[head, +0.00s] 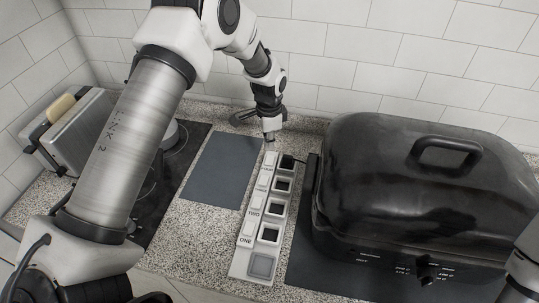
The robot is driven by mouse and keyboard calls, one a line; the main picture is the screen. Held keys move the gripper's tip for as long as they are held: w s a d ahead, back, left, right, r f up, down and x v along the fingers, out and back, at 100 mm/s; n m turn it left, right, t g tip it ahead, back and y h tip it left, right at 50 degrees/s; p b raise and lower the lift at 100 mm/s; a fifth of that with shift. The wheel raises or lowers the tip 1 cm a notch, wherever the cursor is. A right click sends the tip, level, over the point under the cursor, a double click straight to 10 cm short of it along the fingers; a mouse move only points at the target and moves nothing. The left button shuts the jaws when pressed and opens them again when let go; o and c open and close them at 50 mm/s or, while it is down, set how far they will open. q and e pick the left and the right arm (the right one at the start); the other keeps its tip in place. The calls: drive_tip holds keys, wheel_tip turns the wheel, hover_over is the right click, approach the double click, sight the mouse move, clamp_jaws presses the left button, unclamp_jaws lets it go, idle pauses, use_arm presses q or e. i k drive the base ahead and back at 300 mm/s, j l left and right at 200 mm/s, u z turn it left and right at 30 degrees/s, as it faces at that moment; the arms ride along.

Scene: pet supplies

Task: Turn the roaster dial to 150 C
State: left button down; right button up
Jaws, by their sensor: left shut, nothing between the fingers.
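The black roaster (400,185) stands on the right with its domed, handled lid on. Its dial (425,273) is a dark knob low on the front face, with small white markings around it. The markings are too small to read, so the dial's setting cannot be told. My left gripper (270,137) points down at the far end of the power strip, well away from the dial. Its fingers are shut with nothing between them. Only a piece of my right arm shows at the right edge; its gripper is out of view.
A pale power strip (263,266) with labelled switches lies left of the roaster, a black plug in its far socket. A dark mat (222,168) lies beside it. A toaster (72,133) with bread and a black hob stand at left. Tiled walls close the back.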

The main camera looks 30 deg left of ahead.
sight(427, 275)
drive_tip(key=k, duration=1.5)
